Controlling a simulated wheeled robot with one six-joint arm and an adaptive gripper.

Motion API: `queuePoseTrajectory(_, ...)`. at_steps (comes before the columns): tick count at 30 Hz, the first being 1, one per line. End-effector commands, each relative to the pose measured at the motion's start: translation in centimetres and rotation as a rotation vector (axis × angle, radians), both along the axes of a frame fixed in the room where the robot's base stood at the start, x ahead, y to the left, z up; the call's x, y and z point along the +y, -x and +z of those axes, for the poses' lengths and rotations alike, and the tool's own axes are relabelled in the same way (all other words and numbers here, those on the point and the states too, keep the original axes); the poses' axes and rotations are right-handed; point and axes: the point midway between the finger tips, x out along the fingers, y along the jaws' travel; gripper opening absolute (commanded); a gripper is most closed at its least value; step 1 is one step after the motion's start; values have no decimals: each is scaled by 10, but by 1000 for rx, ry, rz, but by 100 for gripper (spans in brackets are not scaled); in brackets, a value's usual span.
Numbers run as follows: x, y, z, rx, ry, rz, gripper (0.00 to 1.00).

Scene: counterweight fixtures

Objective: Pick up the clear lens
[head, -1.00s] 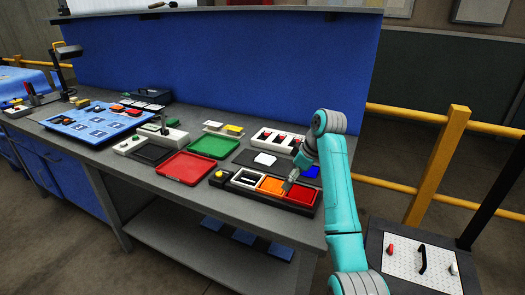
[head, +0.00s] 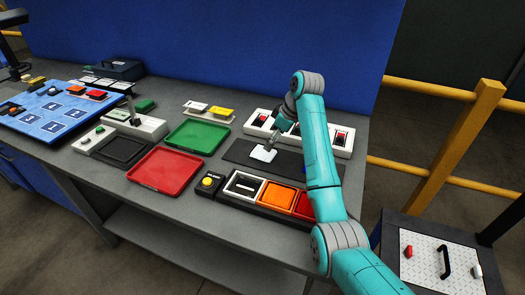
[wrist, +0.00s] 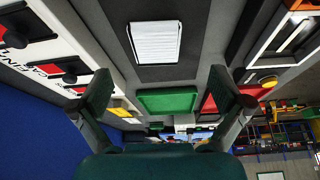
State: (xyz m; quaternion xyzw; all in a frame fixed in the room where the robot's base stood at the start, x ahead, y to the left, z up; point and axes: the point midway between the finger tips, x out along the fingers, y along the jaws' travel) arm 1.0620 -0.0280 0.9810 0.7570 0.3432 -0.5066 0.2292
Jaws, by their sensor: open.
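A pale, near-white square plate (head: 263,153), which I take for the clear lens, lies flat on a dark mat (head: 236,151) on the bench. In the wrist view the lens (wrist: 155,42) has a ribbed surface and shows beyond the fingertips, between their lines. My gripper (head: 270,142) is just above and behind the lens in the head view, and the arm hides part of it. In the wrist view my gripper (wrist: 161,88) has its two fingers wide apart with nothing between them. The fingers appear clear of the lens.
A red tray (head: 166,170) and a green tray (head: 197,137) lie to the left. A black holder with a white-framed section (head: 243,186), orange (head: 273,194) and red sections is in front. A white block with red switches (head: 341,138) stands behind the mat.

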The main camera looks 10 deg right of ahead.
Motion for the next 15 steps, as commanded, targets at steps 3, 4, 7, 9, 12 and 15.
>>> queuePoseTrajectory(3,5,-4,-13,0,0,1,100)
queuePoseTrajectory(4,5,-4,-15,0,0,1,100)
queuePoseTrajectory(7,7,-6,-19,-1,-1,1,100)
queuePoseTrajectory(9,8,-8,-23,-1,-1,1,100)
queuePoseTrajectory(12,11,-14,-34,1,-1,2,100)
queuePoseTrajectory(15,14,-21,-46,1,-1,1,100)
